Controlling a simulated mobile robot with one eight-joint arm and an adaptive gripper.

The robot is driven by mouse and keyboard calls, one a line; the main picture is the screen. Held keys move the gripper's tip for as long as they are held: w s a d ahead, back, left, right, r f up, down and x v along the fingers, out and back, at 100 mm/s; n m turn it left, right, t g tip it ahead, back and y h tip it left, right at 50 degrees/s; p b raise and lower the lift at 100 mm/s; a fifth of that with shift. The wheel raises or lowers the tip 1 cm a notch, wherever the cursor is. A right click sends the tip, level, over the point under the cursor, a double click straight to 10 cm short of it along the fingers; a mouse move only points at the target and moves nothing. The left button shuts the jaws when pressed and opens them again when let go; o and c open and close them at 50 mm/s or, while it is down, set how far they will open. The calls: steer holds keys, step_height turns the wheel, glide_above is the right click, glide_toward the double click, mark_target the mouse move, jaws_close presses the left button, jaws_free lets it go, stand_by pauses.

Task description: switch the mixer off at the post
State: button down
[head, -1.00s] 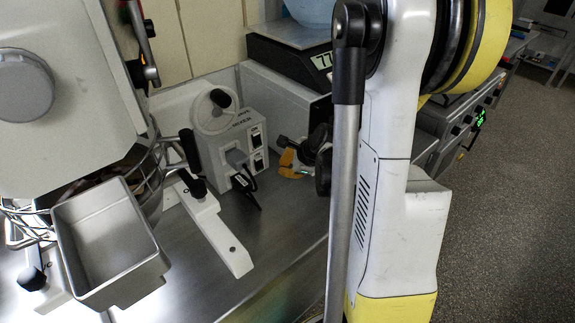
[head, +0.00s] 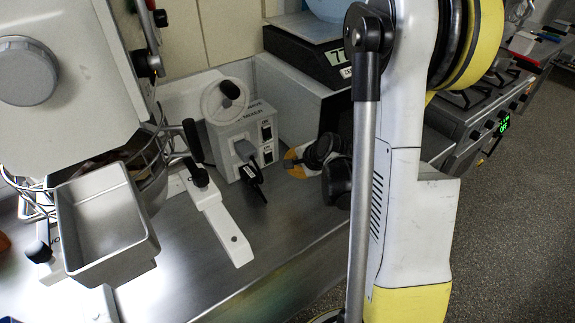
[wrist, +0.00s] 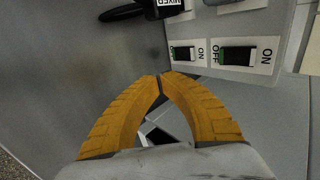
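The post is a light grey box (head: 240,135) with a white handwheel, a mixer label and two black rocker switches on its front. In the wrist view, one rocker (wrist: 237,56) and a smaller-looking one (wrist: 183,53) lie beyond my fingertips, each between OFF and ON labels, with green showing. A grey plug (head: 245,150) with a black tag sits on the box; the tag (wrist: 170,3) reads MIXER. The mixer (head: 75,60) stands at left with its bowl and wire guard. My gripper (head: 289,157) has its orange fingertips (wrist: 160,75) together, empty, apart from the switches.
A metal chute (head: 105,225) and a white mixer foot (head: 222,225) stand left of the post. A scale (head: 312,45) sits on a grey box behind my gripper. The steel bench (head: 215,285) is clear in front.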

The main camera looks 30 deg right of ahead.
mark_target(272, 160)
steer(key=b+x, duration=0.2)
steer(key=x, duration=0.5)
steer(key=shift+w+f+b, duration=0.15)
steer(key=shift+f+b, duration=0.15)
steer(key=shift+f, duration=0.1)
steer(key=w, duration=0.2)
steer(key=shift+w+f+b, duration=0.25)
steer(key=shift+w+b, duration=0.05)
steer(key=shift+b, duration=0.05)
steer(key=shift+w, duration=0.8)
steer(key=shift+w+f, duration=0.1)
steer(key=shift+w, duration=0.25)
steer(key=shift+s+r, duration=0.2)
steer(key=shift+s, duration=0.25)
steer(key=shift+w+f, duration=0.1)
steer(key=shift+w, duration=0.2)
steer(key=shift+s+r+p, duration=0.1)
steer(key=shift+r+p, duration=0.2)
steer(key=shift+r, duration=0.5)
